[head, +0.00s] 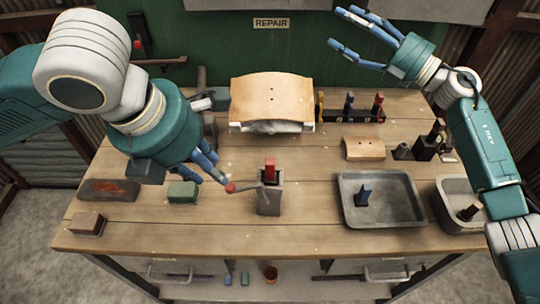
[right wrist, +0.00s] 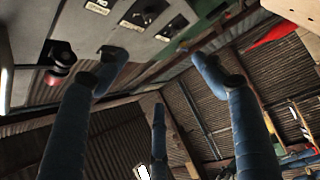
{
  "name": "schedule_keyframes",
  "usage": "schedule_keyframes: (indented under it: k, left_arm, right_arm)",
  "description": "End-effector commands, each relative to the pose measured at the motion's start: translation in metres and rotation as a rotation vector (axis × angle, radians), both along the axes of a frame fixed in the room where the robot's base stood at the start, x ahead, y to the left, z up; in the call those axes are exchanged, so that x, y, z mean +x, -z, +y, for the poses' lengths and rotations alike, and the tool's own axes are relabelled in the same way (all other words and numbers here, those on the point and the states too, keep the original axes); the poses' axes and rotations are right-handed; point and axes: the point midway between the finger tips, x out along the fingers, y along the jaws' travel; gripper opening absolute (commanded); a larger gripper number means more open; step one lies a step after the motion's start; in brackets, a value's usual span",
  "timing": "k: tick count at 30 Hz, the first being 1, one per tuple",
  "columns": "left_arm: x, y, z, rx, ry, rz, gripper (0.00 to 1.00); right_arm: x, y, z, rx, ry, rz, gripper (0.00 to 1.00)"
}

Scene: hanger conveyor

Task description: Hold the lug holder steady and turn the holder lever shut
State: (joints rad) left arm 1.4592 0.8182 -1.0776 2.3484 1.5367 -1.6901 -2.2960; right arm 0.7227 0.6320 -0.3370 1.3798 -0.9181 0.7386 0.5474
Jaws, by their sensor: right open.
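The lug holder (head: 270,203), a dark grey upright block, stands near the middle of the bench in the head view. A red lug (head: 270,170) stands upright in its top. The holder lever (head: 245,187) sticks out to the left and ends in a red knob (head: 230,187). My left gripper (head: 220,178) has its blue fingertips at the knob; whether they touch or close on it is unclear. My right gripper (head: 362,38) is open and empty, raised over the far right of the bench, away from the holder. Its spread fingers also show in the right wrist view (right wrist: 160,100).
A grey tray (head: 352,219) with a blue lug and a smaller bin (head: 440,212) stand right of the holder. A green block (head: 183,191) and a dark red-marked block (head: 109,190) lie left. A wooden-topped piece (head: 272,95) stands behind. Bare wood surrounds the holder's front.

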Motion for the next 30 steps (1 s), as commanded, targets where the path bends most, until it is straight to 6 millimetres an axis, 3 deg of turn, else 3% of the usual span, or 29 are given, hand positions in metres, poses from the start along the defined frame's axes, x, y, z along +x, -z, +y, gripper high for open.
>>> schedule_keyframes:
  k: [1,6,11,15,19,24,27,30]
  left_arm:
    - [0.0,0.0,0.0,0.0,0.0,0.0,0.31]
    - [0.0,0.0,0.0,0.0,0.0,0.0,0.31]
    - [0.0,0.0,0.0,0.0,0.0,0.0,0.31]
    - [0.0,0.0,0.0,0.0,0.0,0.0,0.31]
    - [0.0,0.0,0.0,0.0,0.0,0.0,0.31]
    - [0.0,0.0,0.0,0.0,0.0,0.0,0.31]
    - [0.0,0.0,0.0,0.0,0.0,0.0,0.31]
    - [0.0,0.0,0.0,0.0,0.0,0.0,0.31]
  right_arm:
    - [-0.011,-0.002,0.03,-0.031,-0.075,0.003,0.69]
    - [-0.056,0.01,0.121,-0.181,-0.32,0.046,0.69]
    - [-0.113,0.035,0.194,-0.404,-0.544,0.11,0.69]
    - [-0.17,0.074,0.239,-0.734,-0.706,0.199,0.69]
    - [-0.208,0.114,0.241,-1.155,-0.722,0.31,0.69]
    - [-0.216,0.136,0.204,-1.597,-0.542,0.415,0.69]
    - [-0.225,0.16,0.184,-1.712,-0.546,0.437,0.69]
    - [-0.232,0.174,0.177,-1.75,-0.578,0.434,0.69]
